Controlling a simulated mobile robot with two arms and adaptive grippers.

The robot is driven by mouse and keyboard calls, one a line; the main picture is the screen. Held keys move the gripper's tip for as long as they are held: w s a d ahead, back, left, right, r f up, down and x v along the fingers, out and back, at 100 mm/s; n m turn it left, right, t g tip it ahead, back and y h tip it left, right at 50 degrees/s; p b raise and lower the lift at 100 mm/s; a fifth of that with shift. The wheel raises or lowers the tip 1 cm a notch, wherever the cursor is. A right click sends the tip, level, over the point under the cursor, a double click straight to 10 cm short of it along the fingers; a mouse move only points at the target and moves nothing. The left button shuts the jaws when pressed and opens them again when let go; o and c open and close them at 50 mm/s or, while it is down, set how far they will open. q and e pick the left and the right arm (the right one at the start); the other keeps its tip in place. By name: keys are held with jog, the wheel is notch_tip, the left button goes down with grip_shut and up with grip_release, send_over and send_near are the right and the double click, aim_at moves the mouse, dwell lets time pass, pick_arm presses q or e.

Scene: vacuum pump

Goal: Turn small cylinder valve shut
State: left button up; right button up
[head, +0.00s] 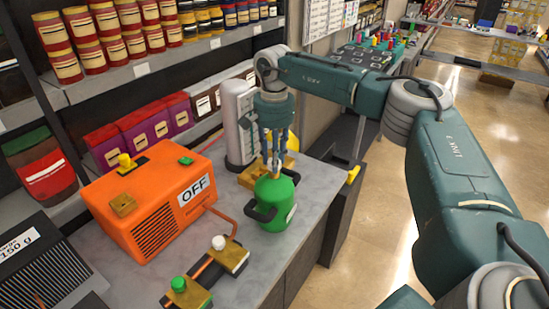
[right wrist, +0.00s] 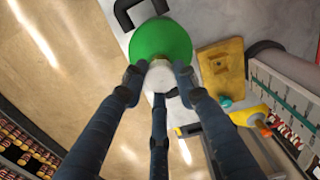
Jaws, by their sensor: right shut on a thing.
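A small green cylinder (head: 275,205) with black side handles stands upright on the grey counter. In the right wrist view the green cylinder (right wrist: 160,38) is at the top, with a pale round valve knob (right wrist: 160,77) on it. My right gripper (head: 275,163) points straight down over the cylinder's top. In the right wrist view the fingers of my right gripper (right wrist: 157,82) are closed around the knob. The fingers hide most of the knob in the head view. My left gripper is in neither view.
An orange pump box (head: 150,205) with an "OFF" label stands left of the cylinder. Two small valve blocks, one with a white knob (head: 219,242) and one with a green knob (head: 178,283), sit at the front. A white-grey upright device (head: 238,120) stands behind. Shelves line the back.

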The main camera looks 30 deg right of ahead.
jog(key=shift+a+m, duration=0.2)
jog(key=shift+m, duration=0.3)
jog(key=m, duration=0.6)
jog(key=shift+m, duration=0.4)
jog(key=m, duration=0.4)
jog(key=shift+w+m, duration=0.1)
jog(key=shift+m, duration=0.2)
jog(key=shift+w+r+m, duration=0.1)
jog(key=shift+m, duration=1.7)
jog(key=o, duration=1.1)
jog(key=shift+o, duration=0.2)
jog(key=shift+w, duration=0.1)
